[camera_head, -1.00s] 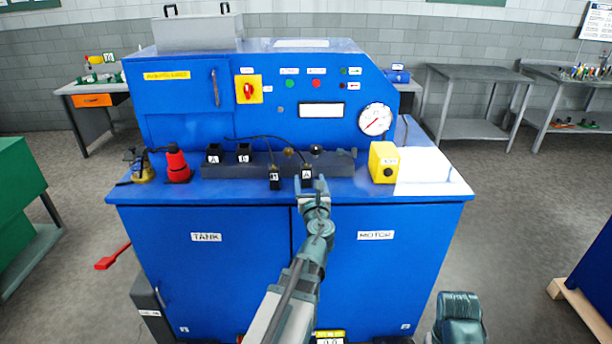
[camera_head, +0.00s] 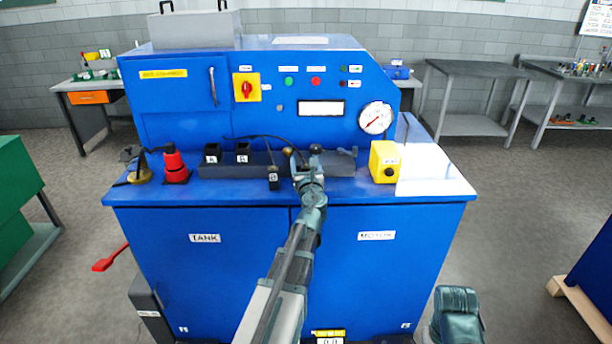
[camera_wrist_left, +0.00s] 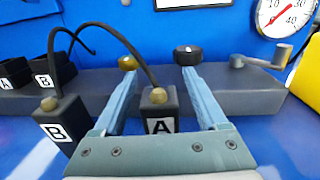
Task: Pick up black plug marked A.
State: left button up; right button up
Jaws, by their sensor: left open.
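The black plug marked A (camera_wrist_left: 158,112) stands upright in the left wrist view, with a brass-coloured top and a black cable arching up and left. My left gripper (camera_wrist_left: 160,70) is open, with one finger on each side of this plug; I cannot tell whether either touches it. In the head view my left gripper (camera_head: 307,168) is at the console's front ledge and hides plug A. The black plug marked B (camera_wrist_left: 66,122) stands to the left, outside the fingers, and also shows in the head view (camera_head: 273,179). My right gripper is not in view.
A grey bar (camera_wrist_left: 245,92) behind the plugs carries a brass knob (camera_wrist_left: 127,62), a black knob (camera_wrist_left: 187,55) and a lever. Black sockets marked A (camera_head: 212,154) and B (camera_head: 243,153) are left. A red cone-like object (camera_head: 176,166) and yellow box (camera_head: 384,161) flank the ledge.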

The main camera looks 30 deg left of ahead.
pick_arm(q)
jog(key=shift+s+d, duration=0.1)
jog(key=shift+c, duration=0.6)
grip_shut()
jog(key=shift+r, duration=0.25)
